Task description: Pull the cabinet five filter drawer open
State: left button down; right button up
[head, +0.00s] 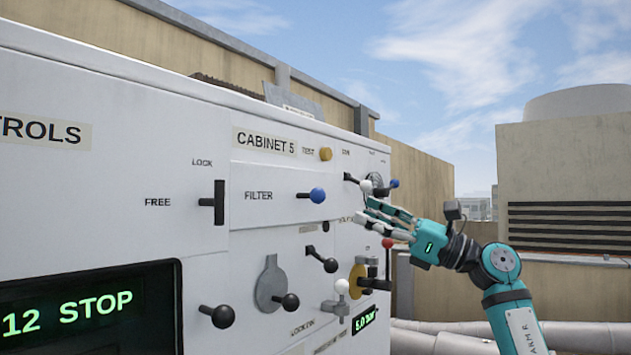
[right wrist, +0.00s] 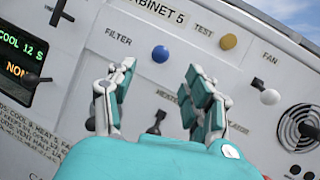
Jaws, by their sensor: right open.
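The cabinet five filter drawer (head: 270,205) is a flat white panel labelled FILTER, flush with the cabinet face in the head view. Its blue ball knob (head: 317,195) sticks out on a short stem. In the right wrist view the blue knob (right wrist: 160,53) lies beyond and between the fingertips, apart from them. My right gripper (head: 370,208) is open and empty, to the right of the knob in the head view. It also shows open in the right wrist view (right wrist: 160,90). My left gripper is not in view.
A FREE/LOCK slider (head: 219,202) is left of the drawer. A yellow TEST knob (head: 326,154) is above. Black-knobbed levers (head: 290,301) and a red knob (head: 387,243) project below and to the right. Open air lies right of the cabinet, before a condenser (head: 565,180).

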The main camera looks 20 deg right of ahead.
aim_at(323, 194)
jog(key=p+x, duration=0.3)
jog(key=x, duration=0.7)
jog(key=shift+w+r+p, duration=0.1)
jog(key=shift+w+p, duration=0.05)
jog(key=shift+p, duration=0.25)
jog(key=shift+w+a, duration=0.4)
jog(key=shift+c, duration=0.6)
grip_shut()
